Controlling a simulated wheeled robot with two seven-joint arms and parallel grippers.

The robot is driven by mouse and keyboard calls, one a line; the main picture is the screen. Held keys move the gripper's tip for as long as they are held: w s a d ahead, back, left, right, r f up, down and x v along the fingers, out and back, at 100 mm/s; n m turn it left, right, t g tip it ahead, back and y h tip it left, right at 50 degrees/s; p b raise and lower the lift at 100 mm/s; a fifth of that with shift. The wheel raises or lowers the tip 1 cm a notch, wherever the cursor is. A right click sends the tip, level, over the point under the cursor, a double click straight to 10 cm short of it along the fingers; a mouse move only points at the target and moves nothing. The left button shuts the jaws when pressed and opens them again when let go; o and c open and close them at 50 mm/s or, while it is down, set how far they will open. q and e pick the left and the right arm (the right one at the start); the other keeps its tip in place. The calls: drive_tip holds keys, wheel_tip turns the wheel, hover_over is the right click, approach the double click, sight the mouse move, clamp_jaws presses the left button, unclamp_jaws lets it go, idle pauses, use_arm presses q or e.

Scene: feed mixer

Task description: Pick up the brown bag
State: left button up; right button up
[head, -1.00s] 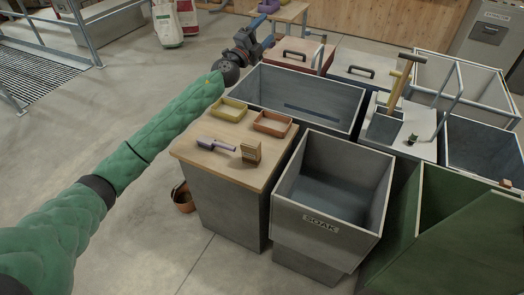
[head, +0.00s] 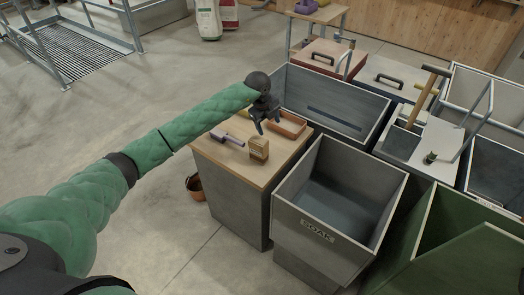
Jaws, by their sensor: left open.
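The brown bag (head: 259,150) is small and stands upright on the wooden top of a grey cabinet (head: 220,152), near its right side. My left gripper (head: 268,129) is open and empty, with its fingers pointing down. In the picture it is just above and behind the bag, in front of an orange-brown tray. I see a gap between its fingers and the bag; the exact height cannot be told. My right gripper is out of view.
A grey scoop (head: 228,137) lies left of the bag. The orange-brown tray (head: 290,125) sits behind it. A grey bin marked SOAK (head: 316,231) stands right of the cabinet. A brown pot (head: 195,187) is on the floor at left.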

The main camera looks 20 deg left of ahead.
sight(259, 139)
use_arm(q)
drive_tip(key=a, duration=0.1)
drive_tip(key=s+a+n+g+y, duration=0.1)
drive_tip(key=s+a+n, duration=0.1)
drive_tip(key=shift+s+f+y, duration=0.25)
drive_tip(key=shift+y, duration=0.05)
drive_tip(key=shift+s+a+n+g, duration=0.2)
drive_tip(key=shift+s+n+g, duration=0.1)
drive_tip(key=shift+n+g, duration=0.15)
drive_tip(key=shift+n, duration=0.35)
drive_tip(key=shift+d+f, duration=0.1)
drive_tip(key=shift+f, duration=0.2)
drive_tip(key=shift+f+p, duration=0.6)
drive_tip(key=shift+f, duration=0.35)
drive_tip(key=shift+s+f, duration=0.15)
drive_tip(key=shift+f, duration=0.1)
drive_tip(key=f+p, duration=0.3)
drive_tip(key=shift+s+d+f, duration=0.2)
drive_tip(key=shift+s+d, duration=0.05)
drive_tip(key=shift+f, duration=0.7)
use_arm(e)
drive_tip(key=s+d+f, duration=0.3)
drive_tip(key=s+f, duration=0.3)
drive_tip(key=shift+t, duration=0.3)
